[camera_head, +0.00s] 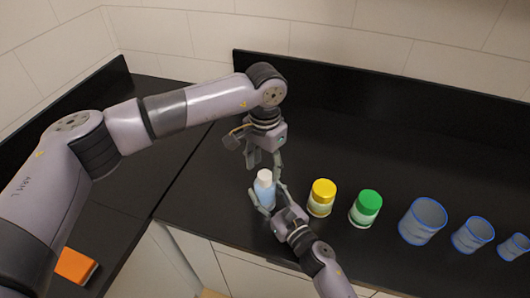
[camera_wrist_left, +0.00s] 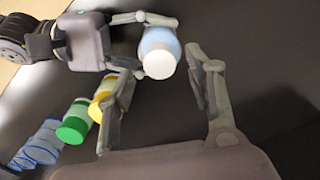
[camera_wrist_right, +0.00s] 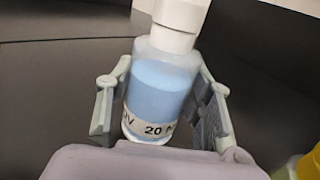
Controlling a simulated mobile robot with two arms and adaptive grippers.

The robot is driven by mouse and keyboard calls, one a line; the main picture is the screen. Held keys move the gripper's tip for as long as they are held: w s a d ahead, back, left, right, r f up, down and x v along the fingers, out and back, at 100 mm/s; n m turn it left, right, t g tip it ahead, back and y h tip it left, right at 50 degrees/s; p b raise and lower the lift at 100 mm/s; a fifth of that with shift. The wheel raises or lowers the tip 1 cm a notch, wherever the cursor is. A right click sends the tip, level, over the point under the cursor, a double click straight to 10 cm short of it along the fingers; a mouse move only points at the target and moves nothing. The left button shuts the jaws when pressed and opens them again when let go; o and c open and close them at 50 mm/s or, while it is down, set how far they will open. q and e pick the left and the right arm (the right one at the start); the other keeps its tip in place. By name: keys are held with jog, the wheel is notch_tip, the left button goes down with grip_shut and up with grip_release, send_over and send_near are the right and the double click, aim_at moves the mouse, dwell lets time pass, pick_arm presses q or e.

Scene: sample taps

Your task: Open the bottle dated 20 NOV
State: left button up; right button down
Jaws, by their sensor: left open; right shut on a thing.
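A bottle with pale blue contents and a white cap (camera_head: 264,175) stands on the black counter. In the right wrist view its label on the bottle (camera_wrist_right: 158,95) shows "20" and parts of letters; the rest curves out of sight. My right gripper (camera_head: 266,195) is shut on the bottle's body, one finger on each side. My left gripper (camera_head: 264,165) is open, pointing down just above and behind the cap. In the left wrist view the white cap (camera_wrist_left: 158,65) lies between the left fingertips, nearer the right gripper's side; contact is not clear.
To the right stand a yellow-capped jar (camera_head: 321,198) and a green-capped jar (camera_head: 365,209). Beyond them are several blue-rimmed cups (camera_head: 422,222). An orange object (camera_head: 75,265) lies at lower left. A black backsplash runs behind; the counter's front edge is close to the bottle.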

aim_at(264, 176)
pick_arm(q)
jog(key=shift+f, duration=1.4)
jog(key=shift+c, duration=0.3)
